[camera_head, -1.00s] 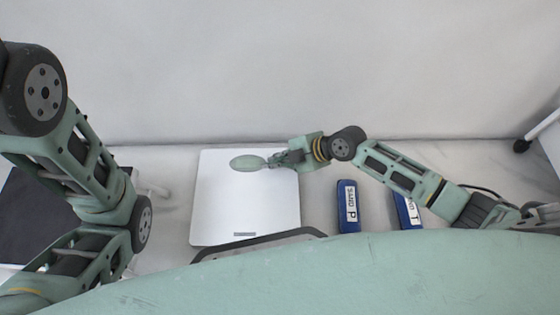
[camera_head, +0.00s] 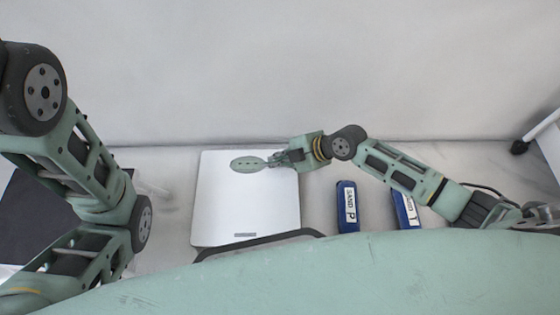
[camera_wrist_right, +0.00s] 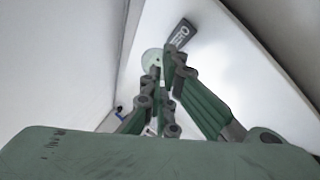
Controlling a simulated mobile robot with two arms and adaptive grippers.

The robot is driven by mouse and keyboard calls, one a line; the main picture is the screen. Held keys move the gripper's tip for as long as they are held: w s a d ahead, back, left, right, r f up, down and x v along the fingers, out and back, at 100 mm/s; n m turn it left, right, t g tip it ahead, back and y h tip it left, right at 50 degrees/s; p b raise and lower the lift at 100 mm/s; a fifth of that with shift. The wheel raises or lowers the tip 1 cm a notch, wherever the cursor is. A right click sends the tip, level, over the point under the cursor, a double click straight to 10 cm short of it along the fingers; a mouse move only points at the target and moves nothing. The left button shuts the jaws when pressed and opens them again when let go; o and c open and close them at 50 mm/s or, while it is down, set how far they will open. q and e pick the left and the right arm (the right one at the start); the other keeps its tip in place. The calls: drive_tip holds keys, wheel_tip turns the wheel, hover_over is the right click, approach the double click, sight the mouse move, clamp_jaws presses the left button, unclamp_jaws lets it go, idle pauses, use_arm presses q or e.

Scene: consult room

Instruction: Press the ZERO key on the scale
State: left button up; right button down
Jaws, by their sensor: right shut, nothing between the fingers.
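The scale (camera_head: 245,210) is a white square platform lying on the floor by the wall. Its green oval display (camera_head: 248,164) shows a row of dark marks. My right gripper (camera_head: 271,162) is shut and empty over the scale's far right part, right beside the display. In the right wrist view the dark ZERO key (camera_wrist_right: 181,36) shows just past the tips of my right gripper (camera_wrist_right: 166,62), which overlap its lower end. I cannot tell if they touch it. In the head view my gripper hides the key. My left gripper is out of view.
Two blue sandbags (camera_head: 347,207) (camera_head: 405,210) lie right of the scale. A dark bar (camera_head: 260,242) runs along the scale's near edge. A dark panel (camera_head: 40,215) is at the left behind my left arm. A white leg with a black caster (camera_head: 520,147) stands at the right.

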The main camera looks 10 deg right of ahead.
sight(276, 169)
wheel_tip(276, 169, up, 5)
drive_tip(key=p, duration=0.4)
idle(0.4)
